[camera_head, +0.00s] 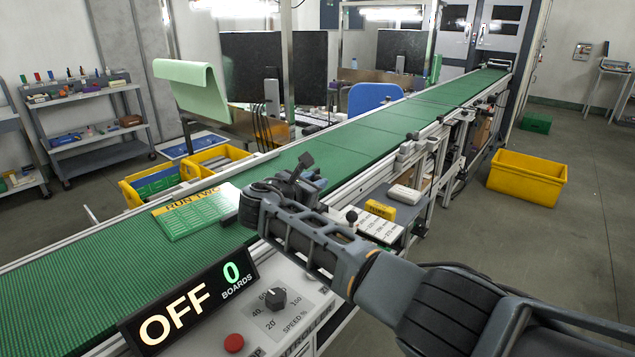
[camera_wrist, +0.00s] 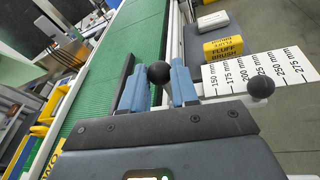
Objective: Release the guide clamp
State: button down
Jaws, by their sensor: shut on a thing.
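My gripper (camera_wrist: 158,88) is over the near side of the conveyor, its two blue-padded fingers on either side of a black ball knob (camera_wrist: 159,73), gripping it. I take this knob for the guide clamp's handle; the stem and clamp body below it are hidden by the fingers. In the head view my gripper (camera_head: 299,182) hides the knob. A second black ball knob (camera_wrist: 261,87) stands apart to the right, over the white millimetre scale (camera_wrist: 240,80). That knob also shows in the head view (camera_head: 351,215).
The green conveyor belt (camera_head: 345,147) runs away to the back right. A green board with a yellow strip (camera_head: 195,213) lies on it, left of my gripper. The sign reading OFF (camera_head: 188,303) and the controller (camera_head: 283,303) are in front. A yellow block (camera_head: 380,209) is beside the scale.

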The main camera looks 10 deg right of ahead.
jog(key=shift+s+a+f+t+h, duration=0.1)
jog(key=shift+s+a+t+h, duration=0.1)
jog(key=shift+a+t+h, duration=0.25)
jog(key=shift+d+b, duration=0.1)
jog(key=shift+b, duration=0.2)
jog(key=c, duration=0.9)
grip_release()
jog(key=shift+o, duration=0.2)
jog(key=shift+s, duration=0.1)
jog(key=f+v, duration=0.1)
jog(key=v, duration=0.6)
jog(key=shift+s+a+r, duration=0.25)
jog(key=shift+r, duration=0.3)
